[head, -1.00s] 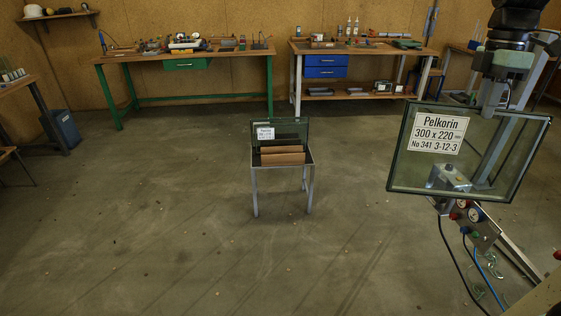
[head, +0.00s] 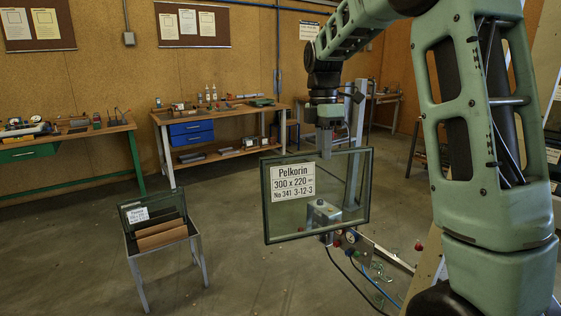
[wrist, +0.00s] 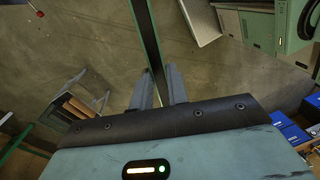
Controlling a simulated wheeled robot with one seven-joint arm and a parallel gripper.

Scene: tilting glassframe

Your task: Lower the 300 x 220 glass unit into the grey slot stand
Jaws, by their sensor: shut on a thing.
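The glass unit (head: 335,215) is a clear pane with a dark edge and a white label reading Pelkorin 300 x 220. My gripper (head: 326,150) is shut on its top edge, and the pane hangs upright, slightly tilted in the picture, in the air. In the wrist view, both fingers of my gripper (wrist: 160,75) flank the pane (wrist: 146,35), seen edge-on. The grey-legged stand (head: 135,258) is on the floor to the left, well apart from the pane. It holds brown slats (head: 160,235) and another labelled pane (head: 137,212) at its back. The stand also shows in the wrist view (wrist: 102,98).
A bench with blue drawers (head: 190,133) stands along the back wall, with a green-legged bench (head: 62,135) to its left. A grey box-like fixture (head: 324,213) with cables shows through and below the pane. Floor between stand and pane is clear.

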